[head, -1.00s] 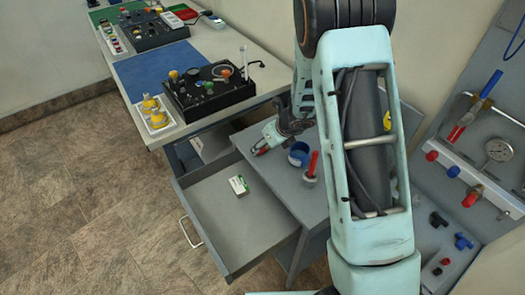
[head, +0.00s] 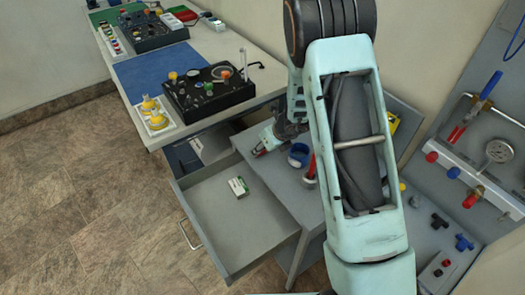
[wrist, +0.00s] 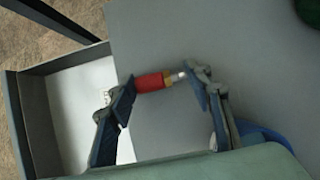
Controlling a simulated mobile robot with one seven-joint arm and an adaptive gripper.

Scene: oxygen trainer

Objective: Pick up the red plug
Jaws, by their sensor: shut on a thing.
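The red plug (wrist: 152,82) is a short red cylinder with a pale metal tip, lying crosswise between the fingers in the wrist view. My gripper (wrist: 163,80) is shut on it, one finger at the red end and the other at the metal tip. In the head view my gripper (head: 268,142) is low over the grey cabinet top, beside the open drawer, and a bit of red shows at its tips. I cannot tell whether the plug touches the surface under it.
A blue ring-shaped cup (head: 298,155) and a red-handled item (head: 310,170) stand close to the right of my gripper. A bench with a black panel (head: 210,92) stands behind. A valve board (head: 480,180) is at right.

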